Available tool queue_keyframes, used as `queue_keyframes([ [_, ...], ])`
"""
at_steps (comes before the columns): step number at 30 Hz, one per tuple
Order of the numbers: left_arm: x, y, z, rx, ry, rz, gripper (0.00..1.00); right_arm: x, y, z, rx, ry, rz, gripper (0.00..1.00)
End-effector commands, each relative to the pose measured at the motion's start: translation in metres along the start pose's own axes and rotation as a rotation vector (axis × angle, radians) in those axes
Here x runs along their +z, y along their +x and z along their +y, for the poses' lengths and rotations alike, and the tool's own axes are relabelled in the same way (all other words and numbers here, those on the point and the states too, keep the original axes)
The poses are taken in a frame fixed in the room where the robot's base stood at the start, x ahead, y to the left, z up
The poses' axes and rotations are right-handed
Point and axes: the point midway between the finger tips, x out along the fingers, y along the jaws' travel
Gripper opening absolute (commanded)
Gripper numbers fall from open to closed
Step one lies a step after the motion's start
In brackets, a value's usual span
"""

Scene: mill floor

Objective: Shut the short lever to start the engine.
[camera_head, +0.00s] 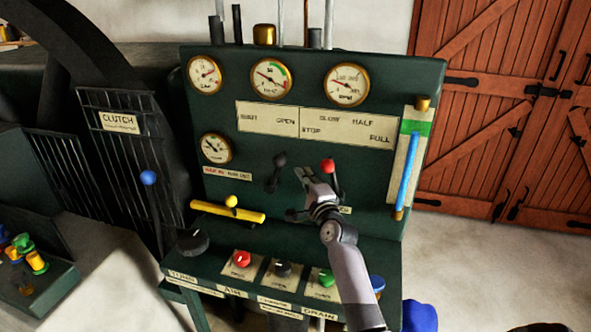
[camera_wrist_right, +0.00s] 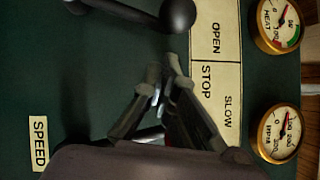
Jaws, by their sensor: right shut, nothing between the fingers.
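The short black lever (camera_head: 279,161) stands on the green panel below the SHUT/OPEN plate (camera_head: 267,119). Its black knob points up and slightly right, to the OPEN side. In the right wrist view its round knob (camera_wrist_right: 178,15) shows at the top, beside the word OPEN. My right gripper (camera_head: 303,176) is shut and empty, between the black lever and the red-knobbed lever (camera_head: 328,166), close in front of the panel. In the right wrist view the closed fingertips (camera_wrist_right: 161,76) are apart from the black knob. My left gripper is not in view.
Gauges (camera_head: 272,77) line the panel top. A yellow bar handle (camera_head: 228,211) is at left, and red, black and green buttons (camera_head: 241,260) sit on the shelf below. A blue tube gauge (camera_head: 408,170) is at right. A CLUTCH guard (camera_head: 119,122) stands at far left.

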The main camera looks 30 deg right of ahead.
Motion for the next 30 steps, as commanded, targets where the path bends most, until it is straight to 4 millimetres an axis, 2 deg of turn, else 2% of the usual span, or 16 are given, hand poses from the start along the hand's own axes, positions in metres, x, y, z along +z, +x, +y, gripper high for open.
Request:
queue_keyframes([
  [3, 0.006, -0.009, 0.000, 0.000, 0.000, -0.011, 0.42, 0.012, 0.011, -0.002, 0.001, 0.002, 0.000, 0.00],
  [9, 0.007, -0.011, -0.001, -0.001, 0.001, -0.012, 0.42, 0.019, 0.018, 0.000, 0.001, 0.001, 0.000, 0.00],
  [19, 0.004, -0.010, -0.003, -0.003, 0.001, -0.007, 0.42, 0.019, 0.018, 0.000, 0.001, 0.000, 0.000, 0.00],
  [30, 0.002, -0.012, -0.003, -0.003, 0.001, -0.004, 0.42, 0.010, 0.023, -0.004, 0.016, -0.023, 0.000, 0.00],
])
